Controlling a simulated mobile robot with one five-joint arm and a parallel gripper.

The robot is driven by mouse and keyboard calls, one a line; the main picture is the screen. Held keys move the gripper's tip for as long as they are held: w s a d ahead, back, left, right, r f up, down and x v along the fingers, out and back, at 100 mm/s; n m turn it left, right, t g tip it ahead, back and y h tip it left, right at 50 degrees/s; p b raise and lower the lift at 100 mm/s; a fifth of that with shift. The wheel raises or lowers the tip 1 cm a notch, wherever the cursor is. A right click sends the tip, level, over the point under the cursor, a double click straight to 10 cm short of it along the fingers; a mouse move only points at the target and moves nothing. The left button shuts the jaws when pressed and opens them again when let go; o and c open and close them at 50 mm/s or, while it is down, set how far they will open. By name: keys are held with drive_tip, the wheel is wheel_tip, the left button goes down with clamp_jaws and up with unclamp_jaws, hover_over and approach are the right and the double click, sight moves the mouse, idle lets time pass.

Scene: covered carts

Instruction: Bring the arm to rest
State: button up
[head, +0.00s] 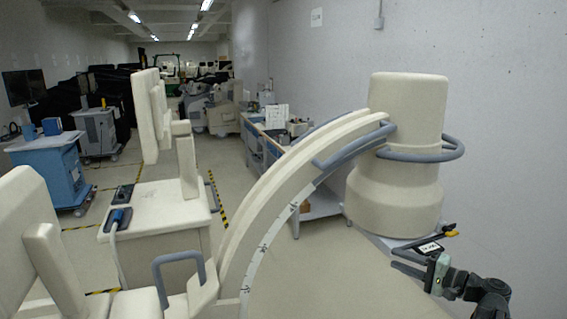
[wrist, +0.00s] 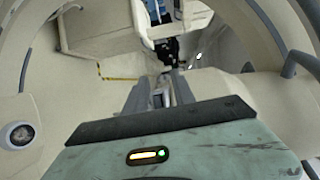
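My gripper (head: 398,258) is at the lower right of the head view, on my dark arm, pointing left. Its two grey fingers are a little apart and I see nothing held between them. In the wrist view my gripper (wrist: 159,90) shows its two fingers apart, beyond the greenish gripper body with a small lit indicator. My arm is held out in front of the large cream C-shaped machine (head: 270,205); I see no contact with it, though the distance is hard to tell.
The machine's wide cream column (head: 395,195) stands behind my gripper, with a blue-grey rail (head: 440,154) around it. A black and yellow piece (head: 435,243) lies close above my gripper. A cream cart (head: 155,200) and a blue cart (head: 50,175) stand left. Floor shows below the arc.

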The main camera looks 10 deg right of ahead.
drive_tip(key=w+a+f+n+g+y, duration=0.15)
drive_tip(key=a+f+g, duration=0.25)
drive_tip(key=a, duration=0.7)
drive_tip(key=w+a+f+n+g+h, duration=0.1)
drive_tip(key=a+f+n+g, duration=0.25)
drive_tip(key=a, duration=0.85)
drive_tip(key=s+a+f+n+g+h, duration=0.4)
drive_tip(key=s+a+f+g, duration=0.1)
drive_tip(key=a+f, duration=0.6)
drive_tip(key=s+d+f+h, duration=0.3)
drive_tip(key=d+h, duration=0.4)
drive_tip(key=d, duration=0.2)
drive_tip(key=shift+s+d+f+n+g, duration=0.15)
drive_tip(key=shift+s+f+n+g, duration=0.05)
drive_tip(key=shift+n+g, duration=0.2)
